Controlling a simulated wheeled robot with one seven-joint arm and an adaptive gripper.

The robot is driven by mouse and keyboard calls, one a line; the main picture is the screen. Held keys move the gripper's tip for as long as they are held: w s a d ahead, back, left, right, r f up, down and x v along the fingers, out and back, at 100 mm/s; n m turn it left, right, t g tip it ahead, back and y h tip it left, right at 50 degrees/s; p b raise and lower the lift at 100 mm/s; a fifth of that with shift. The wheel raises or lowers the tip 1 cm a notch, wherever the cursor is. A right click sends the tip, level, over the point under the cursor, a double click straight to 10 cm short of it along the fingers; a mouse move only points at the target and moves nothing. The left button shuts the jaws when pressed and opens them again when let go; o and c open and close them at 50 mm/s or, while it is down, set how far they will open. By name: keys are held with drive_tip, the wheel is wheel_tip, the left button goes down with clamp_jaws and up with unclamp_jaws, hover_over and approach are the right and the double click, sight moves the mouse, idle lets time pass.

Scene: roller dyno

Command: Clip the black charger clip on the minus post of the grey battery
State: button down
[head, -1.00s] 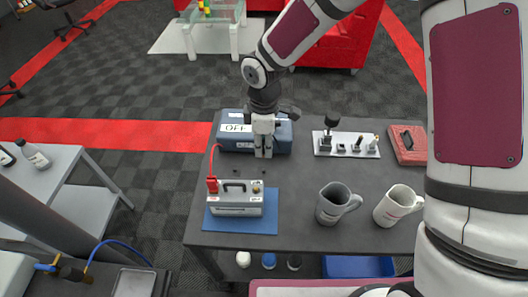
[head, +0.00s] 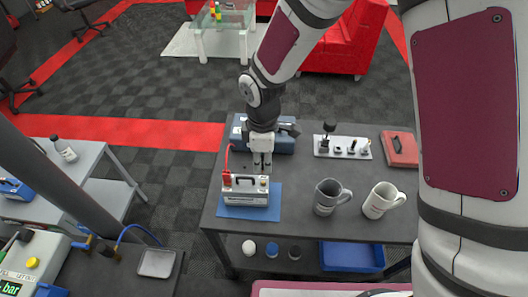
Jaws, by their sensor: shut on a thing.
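The grey battery (head: 245,198) stands on a blue mat (head: 232,212) at the left of the dark table, with a black handle on top. The red clip (head: 227,177) sits at its left end, with a red cable rising from it. My gripper (head: 262,164) points down just above and behind the battery's right end, where the other post is. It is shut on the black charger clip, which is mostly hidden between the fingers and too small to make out. Whether it touches the post cannot be told. The blue charger box (head: 283,143) is behind my gripper.
Two mugs, one dark grey (head: 326,198) and one white (head: 377,203), stand right of the battery. A white holder with small parts (head: 340,153) and a red case (head: 402,150) are at the back right. The table between is clear.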

sight(263, 182)
drive_tip(key=shift+f+b, duration=0.95)
drive_tip(key=shift+f, duration=2)
drive_tip(key=shift+f+b, duration=0.3)
drive_tip(key=shift+f, duration=0.5)
drive_tip(key=c, duration=1.4)
unclamp_jaws()
wheel_tip(263, 182, up, 12)
drive_tip(key=shift+r, duration=0.1)
